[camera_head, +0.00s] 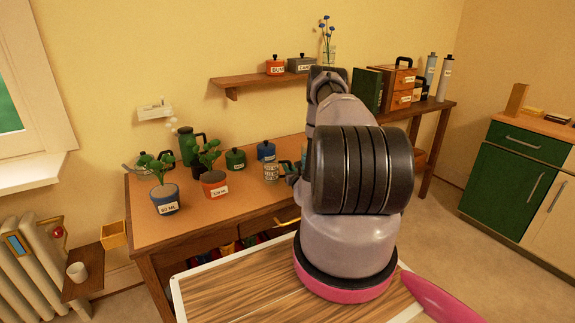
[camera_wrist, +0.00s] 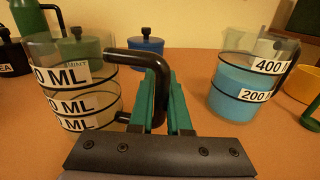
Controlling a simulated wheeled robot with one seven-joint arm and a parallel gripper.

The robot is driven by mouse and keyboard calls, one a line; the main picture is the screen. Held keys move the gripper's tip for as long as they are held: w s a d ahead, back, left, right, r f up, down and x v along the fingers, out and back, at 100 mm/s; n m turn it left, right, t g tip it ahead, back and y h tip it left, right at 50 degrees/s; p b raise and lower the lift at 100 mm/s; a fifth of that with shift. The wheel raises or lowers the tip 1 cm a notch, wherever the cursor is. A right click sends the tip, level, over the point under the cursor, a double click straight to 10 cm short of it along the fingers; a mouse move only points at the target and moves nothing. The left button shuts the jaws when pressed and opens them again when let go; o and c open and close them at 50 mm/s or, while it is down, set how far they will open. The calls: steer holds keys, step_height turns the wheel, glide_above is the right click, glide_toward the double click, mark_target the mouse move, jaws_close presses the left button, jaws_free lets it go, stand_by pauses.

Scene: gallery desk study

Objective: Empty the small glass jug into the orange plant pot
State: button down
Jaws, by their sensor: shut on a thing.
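A small glass jug (camera_wrist: 80,85) with black bands and several white ML labels stands on the desk at the left in the wrist view. It also shows in the head view (camera_head: 271,171), just left of my arm. My gripper (camera_wrist: 160,100) has green fingers and is shut on the jug's black handle (camera_wrist: 155,65). The jug looks upright; I cannot tell how much liquid it holds. The orange plant pot (camera_head: 214,190), with a leafy plant and a white label, stands left of the jug in the head view. My arm hides most of the gripper there.
A larger jug (camera_wrist: 240,90) of blue liquid, labelled 400 and 200, stands right of my fingers. Green (camera_head: 235,159) and blue (camera_head: 266,151) lidded pots stand behind. A blue plant pot (camera_head: 166,206) is at the desk's front left. Bare desk (camera_head: 225,225) lies in front of the orange pot.

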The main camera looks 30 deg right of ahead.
steer(key=shift+f, duration=0.65)
stand_by(0.3)
steer(key=c, duration=0.8)
jaws_free()
steer(key=shift+s, duration=0.1)
steer(key=shift+s+a, duration=0.2)
steer(key=shift+s, duration=1.1)
steer(key=shift+s+a, duration=0.25)
steer(key=shift+s, duration=1)
steer(key=shift+s+a, duration=0.2)
steer(key=shift+s, duration=1.1)
